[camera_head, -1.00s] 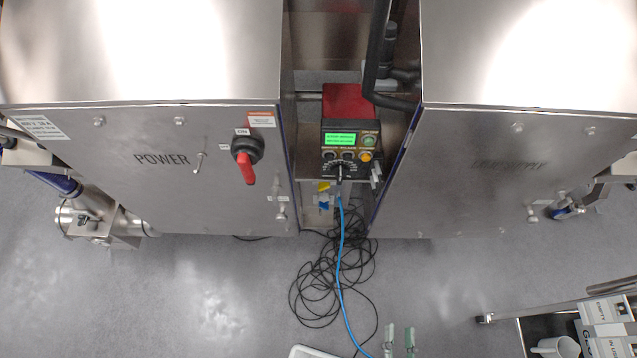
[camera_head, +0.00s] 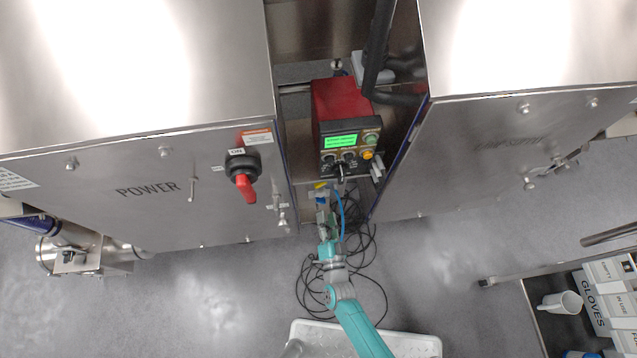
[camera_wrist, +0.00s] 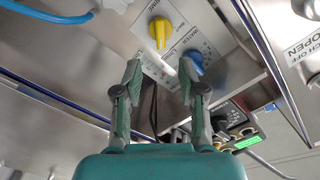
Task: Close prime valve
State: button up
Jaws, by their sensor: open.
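A yellow valve knob (camera_wrist: 158,30) and a blue valve knob (camera_wrist: 193,63) sit on a small labelled metal panel in the wrist view. In the head view the yellow knob (camera_head: 321,186) shows below the control box, and the blue one is partly hidden by my gripper (camera_head: 325,212). In the wrist view my gripper (camera_wrist: 161,68) is open and empty, its right fingertip overlapping the blue knob's edge, the yellow knob beyond the gap between the fingers.
A red control box (camera_head: 338,100) with a green screen stands above the panel between two steel cabinets, one marked POWER (camera_head: 147,190). A blue cable (camera_head: 341,215) and coiled black cables (camera_head: 375,275) hang close by.

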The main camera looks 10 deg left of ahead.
aim_at(321, 186)
jog(key=x, duration=1)
jog(key=shift+w+a, duration=0.15)
jog(key=shift+w, duration=0.2)
grip_shut()
